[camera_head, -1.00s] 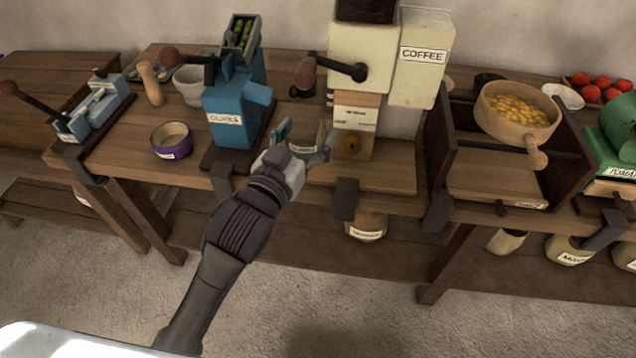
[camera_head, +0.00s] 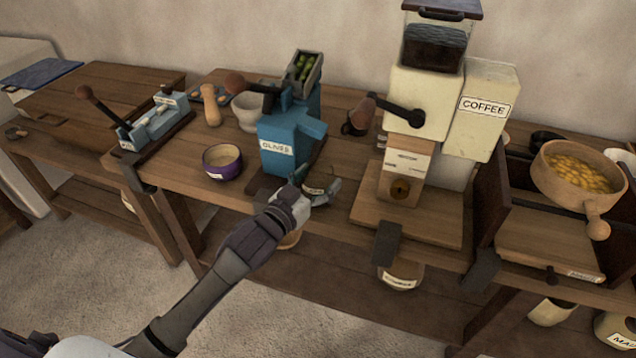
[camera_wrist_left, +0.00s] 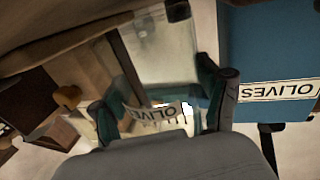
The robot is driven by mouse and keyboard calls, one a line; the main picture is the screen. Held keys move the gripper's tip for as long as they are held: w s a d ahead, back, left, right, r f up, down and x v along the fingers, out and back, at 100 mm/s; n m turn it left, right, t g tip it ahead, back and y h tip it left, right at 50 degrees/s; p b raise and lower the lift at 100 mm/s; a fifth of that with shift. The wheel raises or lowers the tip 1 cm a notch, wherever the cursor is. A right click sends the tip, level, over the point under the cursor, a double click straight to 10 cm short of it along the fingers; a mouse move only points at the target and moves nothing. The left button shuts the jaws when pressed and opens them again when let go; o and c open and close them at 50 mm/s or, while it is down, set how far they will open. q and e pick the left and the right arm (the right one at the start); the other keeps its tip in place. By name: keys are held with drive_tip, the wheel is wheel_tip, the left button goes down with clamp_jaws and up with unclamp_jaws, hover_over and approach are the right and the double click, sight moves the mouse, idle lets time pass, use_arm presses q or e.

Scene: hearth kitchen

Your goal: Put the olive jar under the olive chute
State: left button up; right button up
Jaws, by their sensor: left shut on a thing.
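My left gripper (camera_head: 318,188) is shut on the olive jar (camera_wrist_left: 160,55), a clear glass jar whose OLIVES label shows between the fingers in the left wrist view. In the head view the gripper mostly hides the jar; only a bit with its label shows. The blue olive machine (camera_head: 290,145), labelled OLIVES, stands just behind and left of the gripper, with green olives in its top hopper. Its blue side also shows at the right of the left wrist view (camera_wrist_left: 270,55), close beside the jar. I cannot tell whether jar and machine touch. My right gripper is not in view.
A purple bowl (camera_head: 222,162) stands left of the olive machine. The coffee grinder (camera_head: 430,105) on its wooden base stands to the right. A mortar (camera_head: 248,110) and another lever device (camera_head: 150,125) are farther left. The bench's front edge runs below my gripper.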

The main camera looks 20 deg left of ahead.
use_arm(q)
drive_tip(key=shift+f, duration=0.45)
drive_tip(key=shift+f, duration=0.1)
drive_tip(key=o, duration=1.3)
